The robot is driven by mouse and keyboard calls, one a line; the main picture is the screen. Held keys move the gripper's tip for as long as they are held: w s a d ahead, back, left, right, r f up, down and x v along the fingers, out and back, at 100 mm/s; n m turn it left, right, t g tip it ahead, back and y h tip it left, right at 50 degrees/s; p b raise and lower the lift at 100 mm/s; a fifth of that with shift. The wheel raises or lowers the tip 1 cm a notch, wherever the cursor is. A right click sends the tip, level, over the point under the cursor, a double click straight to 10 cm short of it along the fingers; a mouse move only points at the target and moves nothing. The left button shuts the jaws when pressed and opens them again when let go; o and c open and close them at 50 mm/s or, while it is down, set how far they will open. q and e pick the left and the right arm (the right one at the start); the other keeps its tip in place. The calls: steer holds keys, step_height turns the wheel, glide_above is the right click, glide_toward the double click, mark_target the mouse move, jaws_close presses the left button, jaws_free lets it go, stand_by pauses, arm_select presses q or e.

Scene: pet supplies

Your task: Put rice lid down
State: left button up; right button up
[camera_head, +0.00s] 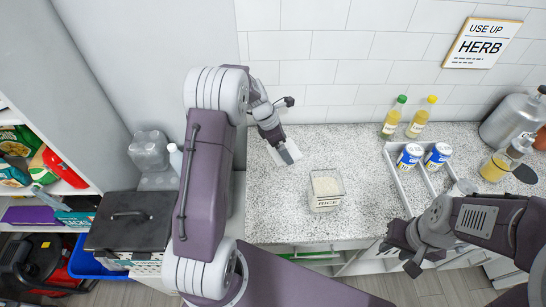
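The rice container (326,190) is a clear box marked RICE, standing on the speckled counter with pale rice showing through its open top. My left gripper (276,139) is at the back left of it, over the counter near the tiled wall. It is shut on a thin, pale, clear plate, which looks like the rice lid (290,153). The lid is tilted and apart from the container; its height above the counter is hard to judge. My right gripper (398,258) is open and empty, in front of the counter's front edge at the lower right.
A white tray (401,192) with two blue cans (409,156) lies right of the rice container. Two yellow bottles (391,118) stand behind the cans. A metal canister (508,121) and a glass jar (497,166) are farther right. Counter around the rice container is clear.

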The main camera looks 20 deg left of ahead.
arm_select(q)
glide_above(273, 162)
step_height(273, 162, down, 3)
steer(key=shift+a+r, duration=0.15)
steer(key=shift+r, duration=0.05)
steer(key=shift+f, duration=2.05)
steer(key=o, duration=1)
steer(key=shift+f, duration=0.1)
